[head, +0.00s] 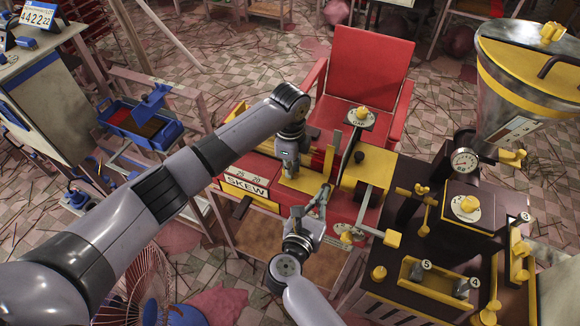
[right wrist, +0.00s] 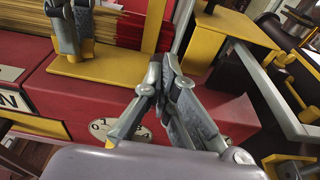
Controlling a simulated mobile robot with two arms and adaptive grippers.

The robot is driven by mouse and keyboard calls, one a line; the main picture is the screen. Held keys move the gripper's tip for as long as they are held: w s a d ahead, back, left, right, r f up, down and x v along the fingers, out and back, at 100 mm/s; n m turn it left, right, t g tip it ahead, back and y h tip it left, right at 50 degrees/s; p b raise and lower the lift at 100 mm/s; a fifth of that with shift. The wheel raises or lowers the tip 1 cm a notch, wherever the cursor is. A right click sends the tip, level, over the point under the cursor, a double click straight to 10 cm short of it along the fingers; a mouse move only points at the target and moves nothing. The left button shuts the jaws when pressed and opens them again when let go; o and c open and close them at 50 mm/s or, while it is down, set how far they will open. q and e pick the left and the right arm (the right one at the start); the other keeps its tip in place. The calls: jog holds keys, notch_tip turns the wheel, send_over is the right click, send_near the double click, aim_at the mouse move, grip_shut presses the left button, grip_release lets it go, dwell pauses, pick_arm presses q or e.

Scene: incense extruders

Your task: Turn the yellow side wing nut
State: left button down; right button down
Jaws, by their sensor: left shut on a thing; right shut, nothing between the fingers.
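A yellow wing nut (head: 346,237) sits on a pale dial on the red machine's front side. In the right wrist view, the pale dial (right wrist: 98,129) shows beside my right gripper's finger, and the nut is mostly hidden. My right gripper (head: 325,190) is shut and empty, above and left of the nut in the head view. Its closed fingertips (right wrist: 165,75) point towards the machine's top. My left gripper (head: 291,172) is shut on a small yellow part (right wrist: 87,48) standing on the yellow plate (right wrist: 105,66); its fingers hide most of that part.
The red machine (right wrist: 70,98) has a SKEW label (head: 246,187) and another yellow knob on the GAP dial (head: 361,118). A yellow-tipped bar (head: 392,238) juts out right of the nut. A dark machine (head: 400,290) with yellow knobs crowds the right. A red chair (head: 365,65) stands behind.

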pick_arm(q)
jog(key=shift+s+d, duration=0.1)
jog(key=shift+s, duration=0.05)
pick_arm(e)
jog(key=shift+w+d+f, duration=0.1)
pick_arm(q)
jog(key=c, duration=2)
grip_release()
jog(key=shift+o, duration=1.1)
jog(key=shift+r, duration=0.1)
notch_tip(320, 180, up, 12)
notch_tip(320, 180, up, 12)
